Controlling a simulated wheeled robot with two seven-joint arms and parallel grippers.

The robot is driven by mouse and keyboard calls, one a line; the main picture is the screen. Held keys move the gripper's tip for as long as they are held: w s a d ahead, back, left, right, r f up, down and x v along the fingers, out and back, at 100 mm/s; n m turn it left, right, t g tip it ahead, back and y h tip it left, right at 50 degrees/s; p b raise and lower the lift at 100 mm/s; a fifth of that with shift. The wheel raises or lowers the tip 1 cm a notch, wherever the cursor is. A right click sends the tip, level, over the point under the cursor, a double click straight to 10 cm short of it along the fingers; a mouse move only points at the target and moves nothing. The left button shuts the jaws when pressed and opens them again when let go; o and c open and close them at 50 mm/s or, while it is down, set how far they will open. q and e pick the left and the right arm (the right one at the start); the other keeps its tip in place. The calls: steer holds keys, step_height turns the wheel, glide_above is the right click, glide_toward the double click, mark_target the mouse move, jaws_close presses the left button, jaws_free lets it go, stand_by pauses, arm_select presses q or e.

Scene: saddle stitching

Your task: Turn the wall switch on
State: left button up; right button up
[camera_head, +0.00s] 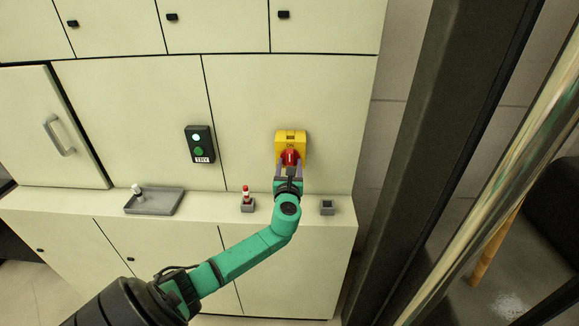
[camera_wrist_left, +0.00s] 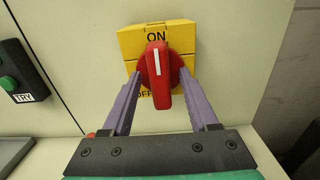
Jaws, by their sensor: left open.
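The wall switch is a yellow box (camera_head: 291,137) with a red rotary knob (camera_head: 290,157) on the cream cabinet front. In the left wrist view the knob (camera_wrist_left: 158,76) stands upright, its white line pointing up toward the word ON on the yellow box (camera_wrist_left: 185,38). The word OFF is partly hidden below it. My left gripper (camera_head: 288,170) is in front of the switch. In the left wrist view its two purple fingers (camera_wrist_left: 158,88) are open, one on each side of the knob. I cannot tell whether they touch it. My right gripper is not in view.
A dark box with a lit lamp, a green button and a TRY label (camera_head: 200,144) is on the wall to the left. On the ledge are a grey tray (camera_head: 158,209) with a small white item, a red-and-white piece in a holder (camera_head: 247,198) and an empty holder (camera_head: 327,208).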

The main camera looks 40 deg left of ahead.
arm_select(q)
steer(key=b+v, duration=0.3)
steer(key=v, duration=1.1)
steer(key=shift+s+d, duration=0.2)
steer(key=shift+d, duration=0.05)
steer(key=s+a+f+n+g+h+b, duration=0.1)
steer(key=s+f+n+g+h+b, duration=0.15)
steer(key=f, duration=1.05)
steer(key=s+f+n+g+h+b, duration=0.1)
steer(key=s+f+n+g, duration=0.2)
steer(key=f, duration=1)
steer(key=s+a+f+n+g+h+b, duration=0.15)
steer(key=f+n, duration=0.25)
steer(key=f, duration=0.9)
steer(key=s+d+f+n+g+h+b, duration=0.1)
steer(key=s+d+f+n+g+h, duration=0.1)
steer(key=s+f+n, duration=0.3)
steer(key=s+d+f+n+g+h+b, duration=0.1)
steer(key=s+d+f+n, duration=0.4)
steer(key=s+f, duration=0.7)
steer(key=s+d+f+n+g+h+b, duration=0.1)
steer(key=s+d+f+n+g+h, duration=0.1)
steer(key=s+f+n, duration=0.5)
steer(key=s+d+f+g, duration=0.1)
steer(key=s+d, duration=0.1)
steer(key=s, duration=0.1)
steer(key=shift+s+d+f+h+b, duration=0.15)
steer(key=shift+s+f+h+b, duration=0.15)
steer(key=shift+s+h+b, duration=0.1)
